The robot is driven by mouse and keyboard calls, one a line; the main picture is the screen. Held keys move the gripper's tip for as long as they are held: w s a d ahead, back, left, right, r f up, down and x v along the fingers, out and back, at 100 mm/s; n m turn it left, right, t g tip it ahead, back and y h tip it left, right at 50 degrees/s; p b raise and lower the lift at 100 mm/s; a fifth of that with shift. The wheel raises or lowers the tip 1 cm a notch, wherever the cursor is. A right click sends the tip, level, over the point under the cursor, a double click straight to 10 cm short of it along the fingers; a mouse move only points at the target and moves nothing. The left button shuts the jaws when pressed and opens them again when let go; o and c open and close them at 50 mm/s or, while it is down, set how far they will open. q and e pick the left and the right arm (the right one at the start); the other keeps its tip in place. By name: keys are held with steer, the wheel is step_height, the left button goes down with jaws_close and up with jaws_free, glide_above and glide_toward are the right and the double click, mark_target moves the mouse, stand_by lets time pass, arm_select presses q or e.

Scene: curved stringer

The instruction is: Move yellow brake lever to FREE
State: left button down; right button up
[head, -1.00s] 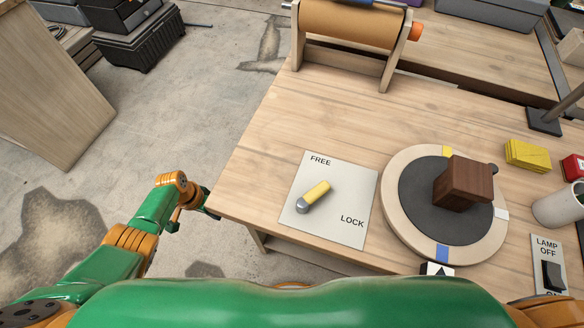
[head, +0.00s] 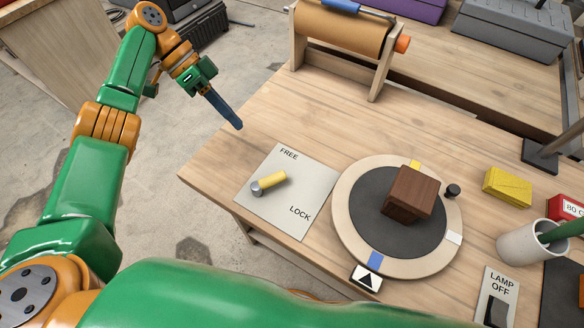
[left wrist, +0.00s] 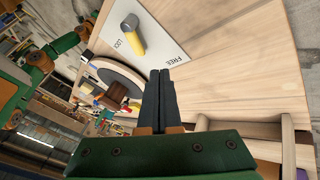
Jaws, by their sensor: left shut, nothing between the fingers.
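The yellow brake lever (head: 272,182) has a grey metal hub and sits on a pale plate (head: 312,187) at the table's left corner. FREE is printed at the plate's upper edge and LOCK at its lower right. In the head view the lever points up and right from its hub, between the two words. It also shows in the left wrist view (left wrist: 136,42). My left gripper (head: 238,124) is shut and empty, in the air up and left of the plate, apart from the lever. Its closed fingers (left wrist: 160,75) show in the left wrist view. My right gripper is not in view.
A turntable (head: 344,221) with a dark wooden block (head: 408,192) stands right of the plate. A paper roll holder (head: 340,35) stands behind. A yellow block (head: 507,187), a cup (head: 525,243) and a lamp switch (head: 496,308) lie farther right. The wood behind the plate is clear.

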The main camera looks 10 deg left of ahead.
mark_target(269, 184)
arm_select(q)
steer(key=p+x, duration=0.1)
steer(key=x, duration=0.4)
steer(key=a+p+x, duration=0.1)
steer(key=x, duration=0.2)
steer(key=shift+d+f+p, duration=0.1)
steer(key=shift+f+p, duration=0.2)
steer(key=shift+f, duration=0.25)
steer(key=s+d+p, duration=0.2)
steer(key=p, duration=0.1)
steer(key=shift+s+d+f, duration=0.2)
steer(key=shift+d, duration=0.05)
steer(key=shift+s+d+f+p, duration=0.25)
steer(key=shift+s+d+p, duration=0.05)
steer(key=shift+s+p, duration=0.1)
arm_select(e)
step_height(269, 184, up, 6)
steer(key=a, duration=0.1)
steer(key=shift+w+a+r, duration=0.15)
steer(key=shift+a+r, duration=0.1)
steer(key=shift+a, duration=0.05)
arm_select(q)
steer(key=shift+w, duration=0.1)
